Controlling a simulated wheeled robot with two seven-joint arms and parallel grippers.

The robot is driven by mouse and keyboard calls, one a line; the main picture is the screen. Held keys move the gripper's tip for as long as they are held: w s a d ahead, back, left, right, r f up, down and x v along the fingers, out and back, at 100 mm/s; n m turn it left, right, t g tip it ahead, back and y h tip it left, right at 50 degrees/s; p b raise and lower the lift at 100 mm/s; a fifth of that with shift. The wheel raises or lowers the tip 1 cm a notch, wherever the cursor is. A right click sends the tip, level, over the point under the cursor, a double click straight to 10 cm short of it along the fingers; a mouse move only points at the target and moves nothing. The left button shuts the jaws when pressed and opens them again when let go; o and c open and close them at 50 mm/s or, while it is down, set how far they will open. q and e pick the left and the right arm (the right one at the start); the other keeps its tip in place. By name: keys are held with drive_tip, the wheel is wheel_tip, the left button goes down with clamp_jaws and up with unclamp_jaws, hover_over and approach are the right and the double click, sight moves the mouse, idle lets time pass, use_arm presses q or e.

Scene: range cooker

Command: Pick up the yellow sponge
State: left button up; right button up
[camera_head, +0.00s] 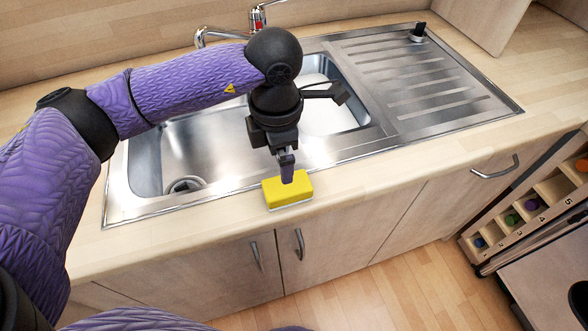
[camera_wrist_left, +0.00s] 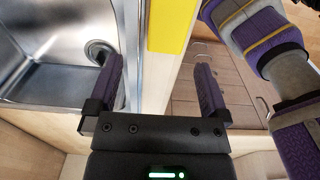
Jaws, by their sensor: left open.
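The yellow sponge (camera_head: 287,191) with a pale underside lies on the wooden counter in front of the sink, close to the counter's front edge. In the left wrist view the sponge (camera_wrist_left: 170,27) shows at the top, ahead of and between the fingers. My left gripper (camera_head: 287,172) points down right at the sponge, and one finger overlaps it in the head view. In the wrist view the left gripper (camera_wrist_left: 163,85) is open, with nothing between its two purple fingers. I cannot tell whether a finger touches the sponge. My right gripper is not in view.
The steel sink (camera_head: 215,135) with its drainboard (camera_head: 425,85) lies behind the sponge. A red-marked tap (camera_head: 257,18) stands at the back. Cabinet doors with handles (camera_head: 299,244) are below the counter. A numbered wooden rack (camera_head: 530,205) stands at right. The counter to the sponge's right is clear.

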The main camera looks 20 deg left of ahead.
sight(283, 187)
use_arm(q)
drive_tip(key=f, duration=0.2)
drive_tip(key=s+f, duration=0.1)
drive_tip(key=f, duration=0.1)
drive_tip(key=shift+b, duration=0.35)
drive_tip(key=f, duration=0.3)
drive_tip(key=shift+w+d+f+b, duration=0.1)
drive_tip(key=shift+d+f+b, duration=0.2)
drive_tip(key=shift+d+f, duration=0.05)
drive_tip(key=shift+f, duration=0.5)
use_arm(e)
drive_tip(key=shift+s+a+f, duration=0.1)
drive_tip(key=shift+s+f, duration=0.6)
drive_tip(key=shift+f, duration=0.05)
use_arm(q)
drive_tip(key=shift+c, duration=0.3)
